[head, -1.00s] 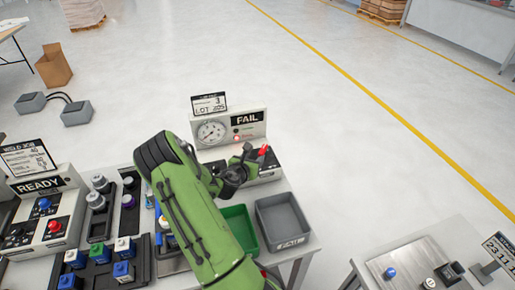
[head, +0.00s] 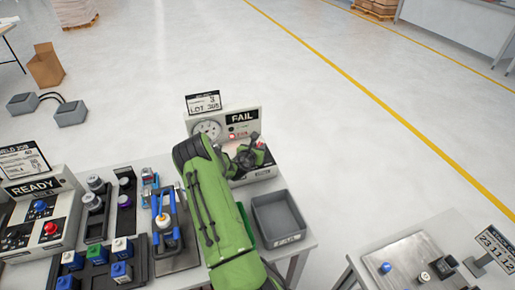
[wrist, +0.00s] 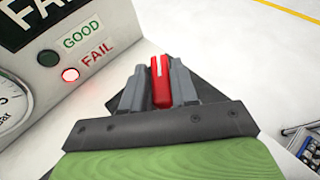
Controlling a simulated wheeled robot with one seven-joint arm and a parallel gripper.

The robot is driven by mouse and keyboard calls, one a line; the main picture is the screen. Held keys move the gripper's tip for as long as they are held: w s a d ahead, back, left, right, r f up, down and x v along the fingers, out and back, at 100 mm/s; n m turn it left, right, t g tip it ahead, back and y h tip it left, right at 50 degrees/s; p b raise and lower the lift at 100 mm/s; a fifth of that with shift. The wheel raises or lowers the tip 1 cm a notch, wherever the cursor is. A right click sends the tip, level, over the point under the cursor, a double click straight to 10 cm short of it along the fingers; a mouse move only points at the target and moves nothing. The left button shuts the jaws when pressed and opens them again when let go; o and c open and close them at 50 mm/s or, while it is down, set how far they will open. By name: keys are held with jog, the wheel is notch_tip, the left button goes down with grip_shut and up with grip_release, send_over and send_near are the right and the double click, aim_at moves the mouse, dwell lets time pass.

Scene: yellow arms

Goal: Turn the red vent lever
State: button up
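The red vent lever (wrist: 160,82) stands between the two grey fingers of my gripper (wrist: 159,66) in the wrist view. The fingers lie close against both sides of it, with no clear gap, so my gripper appears shut on it. In the head view my gripper (head: 256,152) is at the right front of the test station (head: 247,117), and only a bit of red shows there. The station's sign reads FAIL, and its red FAIL lamp (wrist: 70,74) is lit while the GOOD lamp (wrist: 48,58) is dark. The lever's base is hidden behind my gripper.
A dial gauge (head: 208,129) is on the station's left. A grey bin (head: 279,216) stands in front of the station, beside my arm. A blue-handled fixture (head: 167,225) and racks of bottles are to the left. A READY panel (head: 40,205) is at far left.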

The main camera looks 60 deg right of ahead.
grip_shut()
jog(key=shift+w+f+m+g+b, duration=0.15)
jog(key=shift+m+g+b, duration=0.25)
jog(key=shift+b, duration=0.3)
jog(key=shift+s+r+m+g+b, duration=0.2)
jog(key=shift+m+g+b, duration=0.1)
jog(key=shift+m+g, duration=0.15)
jog(key=o, duration=0.6)
grip_release()
